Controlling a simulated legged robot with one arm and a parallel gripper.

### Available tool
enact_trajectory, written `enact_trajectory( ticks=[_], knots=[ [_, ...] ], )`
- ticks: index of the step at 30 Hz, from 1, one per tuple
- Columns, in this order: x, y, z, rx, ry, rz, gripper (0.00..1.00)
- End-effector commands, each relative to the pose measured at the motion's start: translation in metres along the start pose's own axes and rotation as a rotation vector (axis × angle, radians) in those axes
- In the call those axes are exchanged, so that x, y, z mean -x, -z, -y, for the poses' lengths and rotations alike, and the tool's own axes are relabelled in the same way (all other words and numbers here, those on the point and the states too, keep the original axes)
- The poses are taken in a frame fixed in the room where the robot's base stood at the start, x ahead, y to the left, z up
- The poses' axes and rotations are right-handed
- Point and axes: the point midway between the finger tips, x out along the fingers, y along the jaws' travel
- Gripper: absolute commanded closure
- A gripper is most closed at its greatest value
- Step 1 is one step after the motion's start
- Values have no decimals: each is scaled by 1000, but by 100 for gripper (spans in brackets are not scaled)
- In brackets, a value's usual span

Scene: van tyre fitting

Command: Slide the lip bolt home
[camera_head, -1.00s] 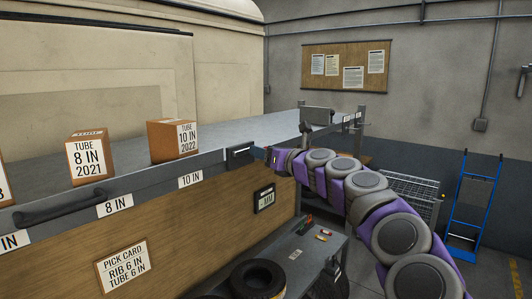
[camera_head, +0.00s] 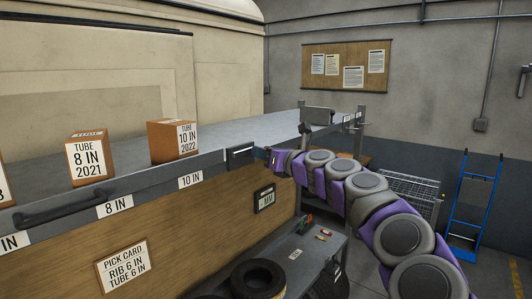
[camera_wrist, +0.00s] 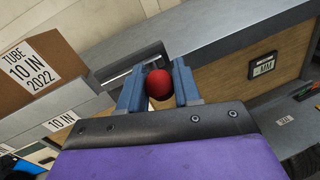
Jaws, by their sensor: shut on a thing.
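The gripper is shut on the knob. My gripper (camera_head: 262,153) is at the bolt in the head view, where the knob is hidden. How far the bolt is slid in cannot be told.
The 10 IN tube box (camera_head: 172,141) and 8 IN tube box (camera_head: 87,158) stand on the shelf left of the bolt. A lower grey bench (camera_head: 310,252) with tyres (camera_head: 258,279) is below. A blue hand truck (camera_head: 473,210) stands at right.

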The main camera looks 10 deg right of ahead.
Motion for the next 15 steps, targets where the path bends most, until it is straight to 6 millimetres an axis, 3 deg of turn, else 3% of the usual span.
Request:
enact_trajectory(
  ticks=[15],
  knots=[
    [11, 9, -53, -2, -5, -3, 100]
  ],
)
